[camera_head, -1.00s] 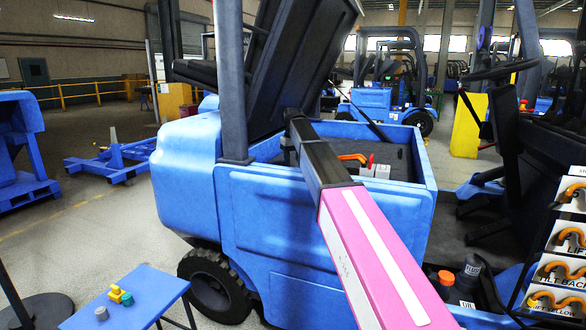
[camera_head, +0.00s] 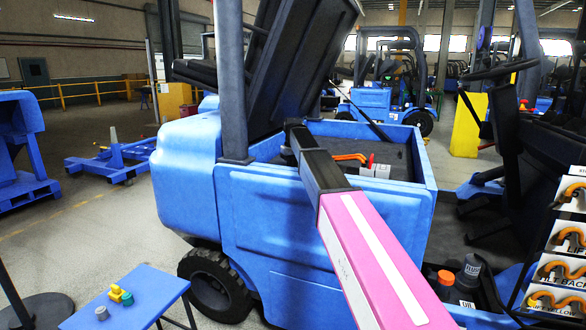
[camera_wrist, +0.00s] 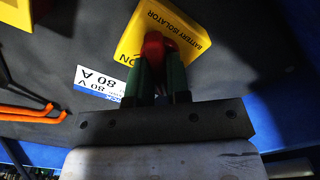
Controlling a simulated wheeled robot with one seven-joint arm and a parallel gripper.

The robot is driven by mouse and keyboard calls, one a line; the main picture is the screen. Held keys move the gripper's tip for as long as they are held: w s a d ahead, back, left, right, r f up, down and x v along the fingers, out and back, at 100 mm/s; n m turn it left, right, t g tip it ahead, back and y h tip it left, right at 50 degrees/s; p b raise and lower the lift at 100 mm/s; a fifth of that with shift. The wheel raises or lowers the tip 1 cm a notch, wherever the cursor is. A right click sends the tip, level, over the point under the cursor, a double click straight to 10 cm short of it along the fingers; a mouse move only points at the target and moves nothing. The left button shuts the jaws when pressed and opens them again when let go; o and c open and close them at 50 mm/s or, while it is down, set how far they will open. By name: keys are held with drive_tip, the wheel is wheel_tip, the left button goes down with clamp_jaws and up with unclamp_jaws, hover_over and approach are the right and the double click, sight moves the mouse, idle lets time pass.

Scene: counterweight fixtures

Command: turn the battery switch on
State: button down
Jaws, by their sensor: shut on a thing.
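The battery switch is a yellow housing (camera_wrist: 187,22) lettered "BATTERY ISOLATOR" with a red knob (camera_wrist: 154,43), in the wrist view at top centre. The letters "ON" show on its left side. My gripper (camera_wrist: 160,62) has green-sided fingers at either side of the red knob and is shut on it. The fingers hide part of the knob, so I cannot tell its exact angle. In the head view my arm hides the switch and gripper within the blue truck's open compartment (camera_head: 428,172).
An orange cable (camera_wrist: 28,113) lies left of the gripper, near a white and blue "80 V 80 A" label (camera_wrist: 98,83). Another yellow part (camera_wrist: 14,14) is at the upper left. The raised dark cover (camera_head: 300,55) stands over the compartment. A small blue table (camera_head: 128,300) is at lower left.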

drive_tip(key=m, duration=0.4)
drive_tip(key=shift+m, duration=0.3)
drive_tip(key=m, duration=0.4)
drive_tip(key=shift+m, duration=0.3)
drive_tip(key=m, duration=0.4)
drive_tip(key=shift+m, duration=2.4)
drive_tip(key=c, duration=1.1)
unclamp_jaws()
